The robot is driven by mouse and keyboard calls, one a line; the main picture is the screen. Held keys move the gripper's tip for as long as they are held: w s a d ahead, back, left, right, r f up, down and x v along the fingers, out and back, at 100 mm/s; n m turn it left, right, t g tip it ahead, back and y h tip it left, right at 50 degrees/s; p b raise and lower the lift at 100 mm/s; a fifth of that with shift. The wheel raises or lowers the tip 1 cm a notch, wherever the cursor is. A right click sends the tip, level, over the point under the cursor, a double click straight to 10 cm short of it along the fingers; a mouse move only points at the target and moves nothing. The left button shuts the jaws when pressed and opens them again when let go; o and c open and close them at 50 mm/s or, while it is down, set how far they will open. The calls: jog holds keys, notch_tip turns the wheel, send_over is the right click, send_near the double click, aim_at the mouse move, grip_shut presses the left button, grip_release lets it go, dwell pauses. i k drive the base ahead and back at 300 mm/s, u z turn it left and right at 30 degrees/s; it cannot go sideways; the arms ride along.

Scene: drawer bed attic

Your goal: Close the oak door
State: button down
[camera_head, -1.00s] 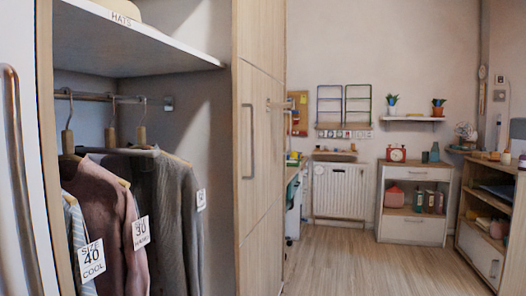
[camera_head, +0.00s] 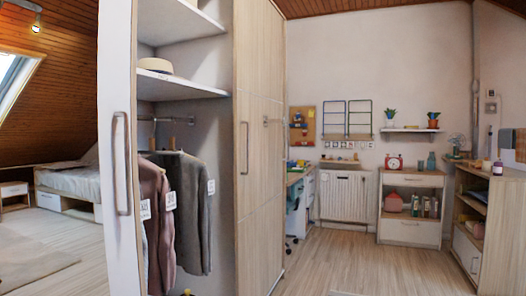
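A tall wardrobe stands at the left-centre in the head view. Its pale oak front (camera_head: 260,200) has wood grain and a vertical metal handle (camera_head: 244,148), with another handle jutting out farther along. To the left of it is an open compartment with shelves and hanging clothes (camera_head: 180,215). A white panel with a wood-coloured edge and a long metal handle (camera_head: 121,163) stands at the left of this opening. I cannot tell for sure which panel is the oak door. My gripper is not in view.
Wooden floor (camera_head: 330,262) is free to the right of the wardrobe. A desk, a radiator (camera_head: 343,196), a white cabinet (camera_head: 409,232) and a wooden shelf unit (camera_head: 466,245) line the far and right sides. A bed (camera_head: 68,180) and a rug (camera_head: 30,262) are at the left.

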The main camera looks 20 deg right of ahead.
aim_at(259, 118)
jog(key=z, duration=0.75)
jog(key=i, duration=0.75)
jog(key=z, duration=0.9)
jog(key=i, duration=1.1)
jog(key=u, duration=0.75)
jog(key=i, duration=0.85)
jog(key=u, duration=0.75)
